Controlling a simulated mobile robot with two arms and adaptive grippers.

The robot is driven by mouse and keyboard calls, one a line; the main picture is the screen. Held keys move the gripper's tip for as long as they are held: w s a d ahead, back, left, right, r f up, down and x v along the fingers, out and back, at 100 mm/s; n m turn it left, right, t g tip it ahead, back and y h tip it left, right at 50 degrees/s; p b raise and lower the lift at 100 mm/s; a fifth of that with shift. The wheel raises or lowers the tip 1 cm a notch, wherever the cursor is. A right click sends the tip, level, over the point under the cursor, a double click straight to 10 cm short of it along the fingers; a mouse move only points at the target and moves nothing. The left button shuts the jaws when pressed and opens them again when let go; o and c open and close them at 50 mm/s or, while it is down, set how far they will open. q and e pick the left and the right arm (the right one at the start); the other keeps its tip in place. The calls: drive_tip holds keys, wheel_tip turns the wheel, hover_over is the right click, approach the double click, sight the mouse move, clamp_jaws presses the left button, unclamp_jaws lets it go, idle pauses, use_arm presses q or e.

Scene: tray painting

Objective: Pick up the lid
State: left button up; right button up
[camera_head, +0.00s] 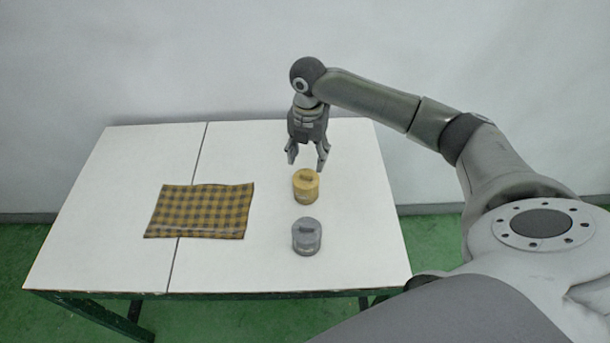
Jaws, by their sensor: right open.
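Two small round pots with lids stand upright on the white table. The yellow pot (306,193) has a yellow lid (306,179) with a raised bar handle on top. The grey pot (306,245) stands in front of it, with a grey lid (306,226) that also has a bar handle. My right gripper (308,163) points down with its fingers apart and empty. It appears just above or behind the yellow lid, and I see no contact. My left gripper is not in view.
The white table (100,225) has a seam left of the middle. A yellow and dark checked cloth (200,211) lies flat left of the pots. The table is bare right of the pots and at the far left. A white wall stands behind.

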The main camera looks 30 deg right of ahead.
sight(306, 173)
drive_tip(key=shift+f, duration=0.45)
drive_tip(key=shift+w+f, duration=0.1)
drive_tip(key=shift+f, duration=0.2)
wheel_tip(306, 173, down, 5)
drive_tip(key=shift+a+r+p, duration=0.1)
drive_tip(key=shift+p, duration=0.65)
drive_tip(key=shift+w, duration=0.1)
drive_tip(key=shift+c, duration=0.7)
drive_tip(key=c, duration=0.5)
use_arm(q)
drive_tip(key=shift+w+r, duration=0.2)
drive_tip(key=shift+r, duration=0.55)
use_arm(e)
drive_tip(key=c, duration=0.3)
